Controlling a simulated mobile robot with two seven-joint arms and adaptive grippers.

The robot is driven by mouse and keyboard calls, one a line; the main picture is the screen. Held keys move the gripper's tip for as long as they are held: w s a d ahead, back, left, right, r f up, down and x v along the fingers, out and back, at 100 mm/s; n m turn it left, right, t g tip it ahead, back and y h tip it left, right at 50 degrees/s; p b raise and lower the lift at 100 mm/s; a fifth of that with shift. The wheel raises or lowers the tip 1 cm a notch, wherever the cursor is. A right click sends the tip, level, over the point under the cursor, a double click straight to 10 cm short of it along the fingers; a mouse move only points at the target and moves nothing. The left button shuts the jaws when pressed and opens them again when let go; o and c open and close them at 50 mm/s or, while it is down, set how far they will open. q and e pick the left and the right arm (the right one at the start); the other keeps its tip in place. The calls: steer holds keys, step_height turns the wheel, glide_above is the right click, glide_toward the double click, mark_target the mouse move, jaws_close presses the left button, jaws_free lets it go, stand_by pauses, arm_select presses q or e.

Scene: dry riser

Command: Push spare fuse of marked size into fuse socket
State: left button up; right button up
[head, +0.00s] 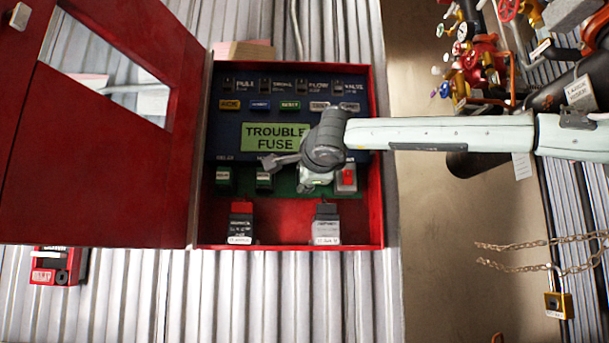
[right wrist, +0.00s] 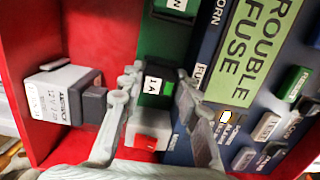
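A dark green block labelled "1 A" (right wrist: 153,86) is on the green board (head: 287,186) in the red panel box. It appears to be the fuse socket; my right gripper hides most of it in the head view. My right gripper (head: 291,163) is in front of the board, below the "TROUBLE FUSE" display (head: 272,137). In the right wrist view its fingers (right wrist: 157,78) are spread apart, one on each side of the block in the picture. I see no fuse clearly between them. Whether they touch the block I cannot tell. My left gripper is out of view.
Two batteries (head: 241,224) (head: 327,224) stand in the box's bottom. The red door (head: 100,150) hangs open left. Pipes and valves (head: 480,60) are right.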

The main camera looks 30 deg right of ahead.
steer(key=o, duration=0.3)
steer(key=v, duration=1.2)
steer(key=shift+c, duration=0.3)
